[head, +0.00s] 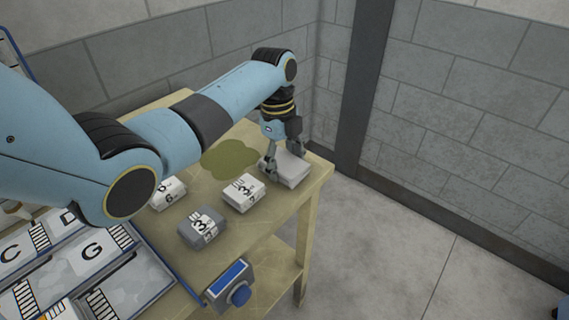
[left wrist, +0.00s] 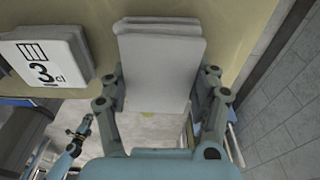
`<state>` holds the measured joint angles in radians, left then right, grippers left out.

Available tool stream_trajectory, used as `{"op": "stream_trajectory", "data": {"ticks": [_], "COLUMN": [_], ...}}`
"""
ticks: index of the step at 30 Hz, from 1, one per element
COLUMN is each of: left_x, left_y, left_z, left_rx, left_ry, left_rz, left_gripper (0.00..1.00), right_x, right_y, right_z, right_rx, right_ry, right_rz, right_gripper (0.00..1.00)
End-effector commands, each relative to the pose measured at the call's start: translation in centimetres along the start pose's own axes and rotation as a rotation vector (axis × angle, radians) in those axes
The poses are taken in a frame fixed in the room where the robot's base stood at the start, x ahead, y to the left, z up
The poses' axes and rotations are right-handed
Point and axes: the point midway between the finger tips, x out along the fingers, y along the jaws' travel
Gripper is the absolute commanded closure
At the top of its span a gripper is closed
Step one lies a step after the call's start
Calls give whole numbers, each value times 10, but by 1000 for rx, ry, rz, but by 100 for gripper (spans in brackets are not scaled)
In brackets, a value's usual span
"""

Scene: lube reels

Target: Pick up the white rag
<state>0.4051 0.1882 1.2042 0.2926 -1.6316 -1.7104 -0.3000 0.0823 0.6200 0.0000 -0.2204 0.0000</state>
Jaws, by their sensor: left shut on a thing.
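The white rag (head: 292,170) is a folded, pale stack at the far right corner of the wooden table (head: 318,172). My left gripper (head: 283,158) reaches down over it and is shut on it. In the left wrist view the rag (left wrist: 160,62) sits between the two fingers, one on each side. I cannot tell whether the rag is lifted clear of the tabletop. A small light-blue jointed part, perhaps my right gripper (left wrist: 82,130), shows low at the left of the left wrist view, too small to read its jaws.
A white packet marked 3 (head: 243,193) stands beside the rag, with a grey one (head: 202,228) and another white one (head: 168,194) further left. An olive stain (head: 230,158) lies behind. A blue button box (head: 230,285) is on the table's front. Walls close off the back.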

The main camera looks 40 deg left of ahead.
Motion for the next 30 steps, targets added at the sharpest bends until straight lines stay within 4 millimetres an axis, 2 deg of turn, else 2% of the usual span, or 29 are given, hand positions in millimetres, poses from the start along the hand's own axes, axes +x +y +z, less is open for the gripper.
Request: {"op": "stream_trajectory", "data": {"ticks": [5, 8, 21, 25, 30], "left_x": [-17, -35, -80, -91, -94], "left_y": [-1, -2, 12, 15, 16], "left_z": [-2, -4, -103, -120, -127], "left_rx": [1, 1, 1, 0, -1], "left_ry": [-1, -1, 5, 2, 0], "left_rz": [-5, -6, -4, -2, 0], "left_gripper": [70, 70, 70, 70, 70], "right_x": [1, 3, 13, 5, 3], "right_y": [0, 0, -5, -4, -4], "right_z": [1, 1, 2, 1, 1], "right_rx": [0, 0, 2, 2, 2], "right_ry": [-1, -1, -1, -1, 0], "right_rz": [0, 0, -5, -5, -4], "right_gripper": [100, 100, 100, 100, 100]}}
